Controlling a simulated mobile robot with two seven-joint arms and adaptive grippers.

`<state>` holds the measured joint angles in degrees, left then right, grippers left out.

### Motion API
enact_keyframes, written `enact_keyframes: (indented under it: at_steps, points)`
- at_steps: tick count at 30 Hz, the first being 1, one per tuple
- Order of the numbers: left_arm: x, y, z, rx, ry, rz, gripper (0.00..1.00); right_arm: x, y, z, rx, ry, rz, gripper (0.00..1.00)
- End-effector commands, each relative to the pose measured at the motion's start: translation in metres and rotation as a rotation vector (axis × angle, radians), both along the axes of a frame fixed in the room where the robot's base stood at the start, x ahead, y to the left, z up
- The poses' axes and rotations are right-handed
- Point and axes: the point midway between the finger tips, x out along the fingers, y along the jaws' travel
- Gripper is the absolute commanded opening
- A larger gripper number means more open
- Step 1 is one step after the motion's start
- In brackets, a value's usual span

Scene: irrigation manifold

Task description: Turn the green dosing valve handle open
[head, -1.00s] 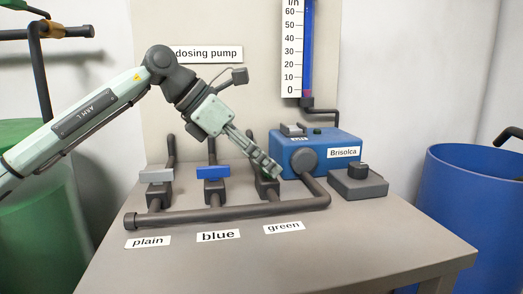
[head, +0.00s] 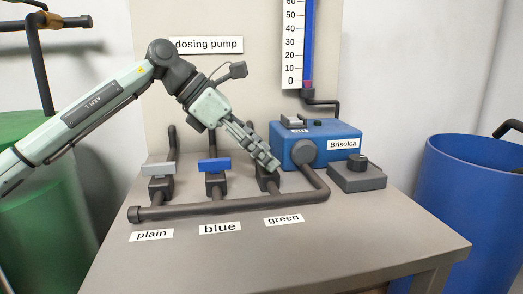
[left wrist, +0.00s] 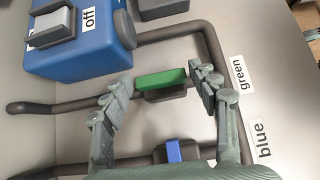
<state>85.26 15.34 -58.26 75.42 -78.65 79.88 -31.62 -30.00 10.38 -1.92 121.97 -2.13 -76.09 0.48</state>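The green valve handle (left wrist: 160,78) is a flat bar on a dark valve body. In the left wrist view it lies roughly in line with its pipe. My left gripper (left wrist: 163,76) is open, with one finger beyond each end of the bar and small gaps showing. In the head view, my left gripper (head: 272,165) covers the green handle, above the "green" label (head: 284,219).
The blue valve handle (head: 214,165) and the grey plain one (head: 158,169) lie across their pipes to the left. A dark manifold pipe (head: 240,207) runs in front. The blue dosing pump (head: 320,140), switch marked "off", stands close right of my gripper.

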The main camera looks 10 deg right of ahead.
Motion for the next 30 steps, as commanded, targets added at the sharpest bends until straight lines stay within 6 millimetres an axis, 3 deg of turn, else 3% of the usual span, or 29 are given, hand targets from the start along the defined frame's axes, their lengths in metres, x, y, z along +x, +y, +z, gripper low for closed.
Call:
enact_keyframes:
  at_steps: [14, 30]
  points:
    - [0.001, 0.006, 0.006, -0.001, 0.000, 0.003, 0.72, 0.000, 0.001, 0.000, 0.001, -0.001, 0.001, 0.00]
    - [0.002, 0.076, 0.076, -0.001, 0.000, 0.003, 0.72, 0.000, 0.000, 0.000, 0.000, 0.000, 0.000, 0.00]
